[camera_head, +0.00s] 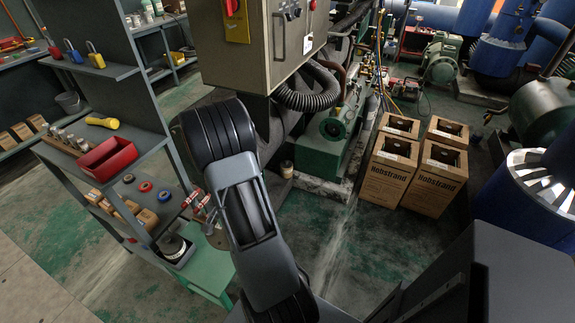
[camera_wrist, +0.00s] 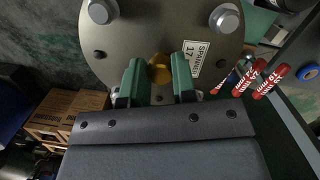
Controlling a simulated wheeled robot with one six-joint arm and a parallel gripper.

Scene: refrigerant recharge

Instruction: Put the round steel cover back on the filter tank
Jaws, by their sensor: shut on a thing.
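The round steel cover (camera_wrist: 125,45) fills the upper middle of the wrist view. It is a flat grey-beige disc with two large round bolt heads, small dark holes and a white "SPANNER 17" label. My gripper (camera_wrist: 159,72) has its two green fingers closed on the brass knob (camera_wrist: 159,66) of the cover. In the head view my own arm hides the gripper, and a small part of a brownish disc (camera_head: 218,238), likely the cover, shows beside it over the green bench (camera_head: 208,267). I cannot tell whether the cover rests or hangs. I cannot make out the filter tank for certain.
Red-handled tools (camera_wrist: 260,82) lie close right of the cover. The grey shelf (camera_head: 150,140) with a red bin (camera_head: 107,159) stands left. A control cabinet (camera_head: 262,40) hangs above the arm. Cardboard boxes (camera_head: 390,170) stand right. The floor between is clear.

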